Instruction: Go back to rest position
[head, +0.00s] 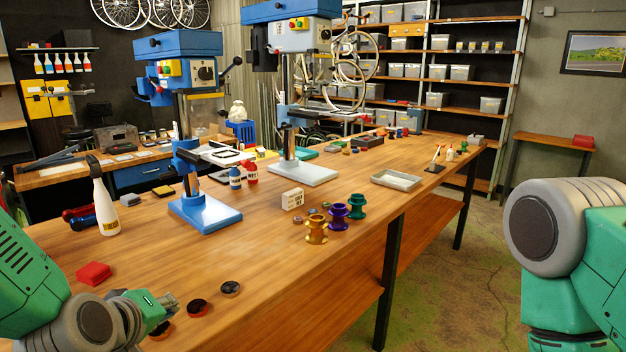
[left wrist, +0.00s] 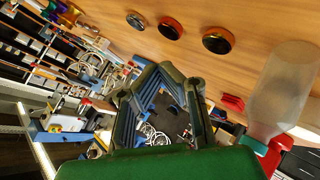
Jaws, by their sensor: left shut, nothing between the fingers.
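My left gripper (head: 166,302) is low at the left front of the wooden workbench (head: 330,245), near three small round tins. In the left wrist view its fingers (left wrist: 152,72) meet at the tips with nothing held between them. The tins are a dark one (head: 230,288), a red-rimmed one (head: 197,307) and an orange-rimmed one (head: 160,330) partly hidden by the gripper. My right arm (head: 565,240) shows at the right edge, beyond the bench's front edge. Its gripper is out of the picture.
A red block (head: 93,273) and a white spray bottle (head: 102,200) stand near my left arm. Blue drill presses (head: 205,210) stand farther back. Gold (head: 316,229), purple (head: 338,217) and green (head: 357,206) spools sit near the front edge. Bare floor (head: 445,270) lies at right.

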